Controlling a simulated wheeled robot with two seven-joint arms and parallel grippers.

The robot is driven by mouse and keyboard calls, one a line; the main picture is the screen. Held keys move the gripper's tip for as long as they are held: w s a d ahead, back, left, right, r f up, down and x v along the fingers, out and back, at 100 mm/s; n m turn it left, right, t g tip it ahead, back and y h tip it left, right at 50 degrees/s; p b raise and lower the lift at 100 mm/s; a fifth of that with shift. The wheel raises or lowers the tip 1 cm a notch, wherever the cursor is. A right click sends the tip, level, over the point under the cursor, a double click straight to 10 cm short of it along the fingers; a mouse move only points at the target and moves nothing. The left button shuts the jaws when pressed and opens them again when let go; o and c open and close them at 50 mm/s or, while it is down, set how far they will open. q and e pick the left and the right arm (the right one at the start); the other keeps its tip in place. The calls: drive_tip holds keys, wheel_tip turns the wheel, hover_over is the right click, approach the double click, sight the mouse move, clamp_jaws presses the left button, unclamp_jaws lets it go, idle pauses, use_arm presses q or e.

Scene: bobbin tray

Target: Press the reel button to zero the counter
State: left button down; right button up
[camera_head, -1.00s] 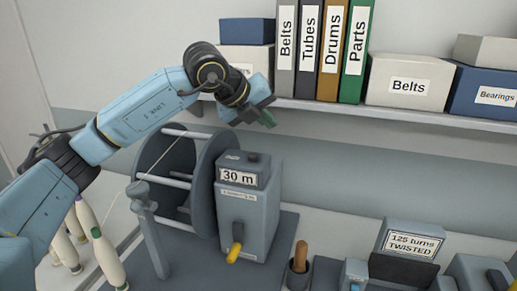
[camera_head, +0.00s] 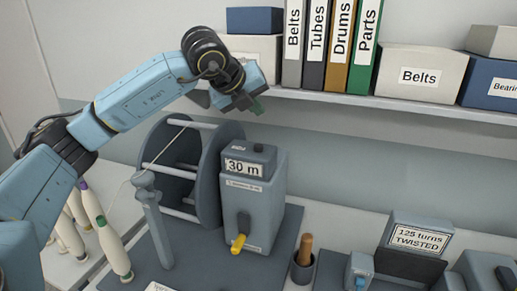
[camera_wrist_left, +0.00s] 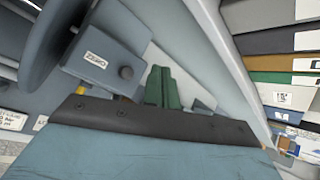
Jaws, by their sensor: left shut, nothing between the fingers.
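The reel counter (camera_head: 265,205) is a grey box reading "30 m" on its front. A small dark button (camera_head: 258,147) stands on its top. In the left wrist view the button (camera_wrist_left: 126,72) sits beside a "ZERO" label (camera_wrist_left: 95,60). The dark grey reel (camera_head: 210,185) is left of the counter. My right gripper is out of view.
A shelf (camera_head: 330,98) with binders and boxes runs behind my left gripper. A yellow-handled crank (camera_head: 239,243) is on the counter's front. A cup with a wooden handle (camera_head: 303,265) and a "125 turns TWISTED" box (camera_head: 418,238) stand to the right. Bobbins (camera_head: 110,245) stand at left.

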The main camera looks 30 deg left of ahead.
use_arm(q)
drive_tip(key=b, duration=0.3)
hover_over(256, 147)
wheel_tip(256, 147, down, 5)
drive_tip(key=shift+s+f, duration=0.1)
drive_tip(key=shift+f, duration=0.1)
drive_tip(key=shift+f+b, duration=0.45)
drive_tip(key=shift+b, duration=0.05)
idle(1.3)
drive_tip(key=shift+f+b, duration=0.4)
drive_tip(key=shift+b, duration=0.25)
drive_tip(key=shift+f+b, duration=0.55)
drive_tip(key=shift+b, duration=0.1)
idle(0.4)
idle(0.4)
drive_tip(key=shift+r+p, duration=0.5)
drive_tip(key=shift+r, duration=0.5)
drive_tip(key=shift+r, duration=0.1)
